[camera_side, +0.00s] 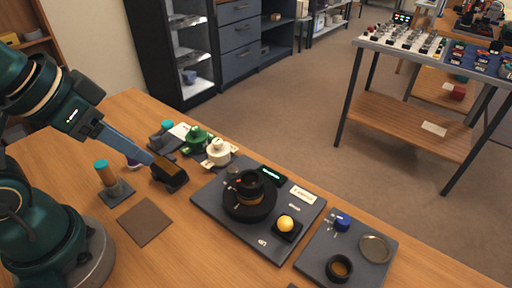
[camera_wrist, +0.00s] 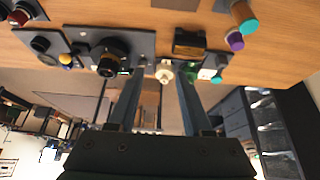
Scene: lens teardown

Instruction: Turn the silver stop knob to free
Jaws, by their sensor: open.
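I cannot surely pick out the silver stop knob. A small grey and reddish piece (camera_side: 232,172) at the back left of the lens board is too small to make out. The board (camera_side: 213,200) is dark grey and carries a black round lens assembly (camera_side: 250,203) and a yellow ball knob (camera_side: 286,223). The lens assembly also shows in the wrist view (camera_wrist: 110,57). My gripper (camera_side: 152,161) is left of the board, close to a black block with a brown top (camera_side: 170,174). In the wrist view my gripper (camera_wrist: 158,82) has its fingers apart, with nothing held.
A green part (camera_side: 197,139) and a cream part (camera_side: 218,152) stand behind the board. A teal-topped post (camera_side: 102,172) and a brown mat (camera_side: 145,222) are at the left. A second board with a blue knob (camera_side: 342,220) is at the right. Bare wood lies in front.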

